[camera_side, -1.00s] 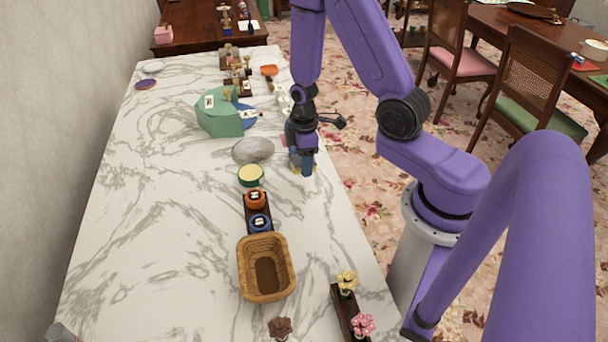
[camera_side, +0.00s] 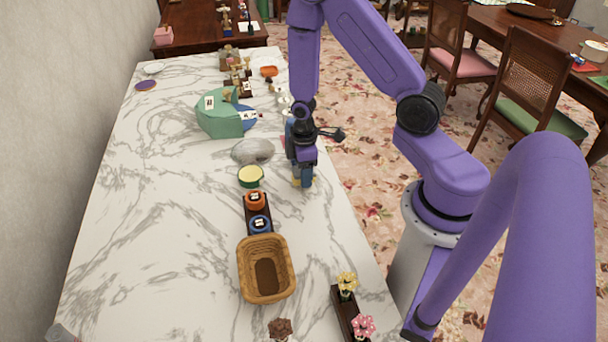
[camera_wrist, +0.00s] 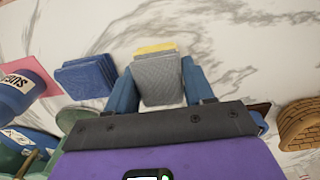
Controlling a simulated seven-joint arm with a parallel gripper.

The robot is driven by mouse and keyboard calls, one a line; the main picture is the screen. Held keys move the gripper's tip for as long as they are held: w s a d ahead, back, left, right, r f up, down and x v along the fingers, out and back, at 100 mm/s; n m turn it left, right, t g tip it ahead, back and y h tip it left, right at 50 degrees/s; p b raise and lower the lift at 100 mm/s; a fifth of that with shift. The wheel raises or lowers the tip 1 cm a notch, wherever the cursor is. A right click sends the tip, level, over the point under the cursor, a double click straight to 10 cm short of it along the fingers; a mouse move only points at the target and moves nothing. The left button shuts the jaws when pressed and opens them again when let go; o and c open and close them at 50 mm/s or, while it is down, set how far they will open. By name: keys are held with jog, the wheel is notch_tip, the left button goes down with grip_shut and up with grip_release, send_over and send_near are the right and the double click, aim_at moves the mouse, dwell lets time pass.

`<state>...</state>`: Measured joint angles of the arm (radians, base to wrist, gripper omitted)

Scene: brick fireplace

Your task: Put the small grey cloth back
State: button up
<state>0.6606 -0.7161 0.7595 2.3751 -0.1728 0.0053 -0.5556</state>
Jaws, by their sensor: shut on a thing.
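The small grey cloth (camera_wrist: 160,80) is a folded square between the two blue fingers of my gripper (camera_wrist: 160,74) in the wrist view. My gripper is shut on it. A strip of a yellow cloth (camera_wrist: 156,48) shows at the grey cloth's far edge; I cannot tell whether it is held too or lies below. In the side view my gripper (camera_side: 303,182) points down near the right edge of the marble counter, and its fingers hide most of the cloth. A stack of folded blue cloths (camera_wrist: 86,76) lies left of my gripper in the wrist view.
A wicker basket (camera_side: 242,278) stands at the counter's near middle, with a dark rack of orange and blue jars (camera_side: 255,198) behind it. A green-and-yellow tin (camera_side: 250,178) and a grey stone (camera_side: 253,150) are left of my gripper.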

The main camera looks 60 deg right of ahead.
jog(key=shift+s+a+f, duration=0.1)
jog(key=shift+f, duration=0.5)
jog(key=shift+f, duration=0.15)
jog(key=o, duration=1)
jog(key=shift+r, duration=0.2)
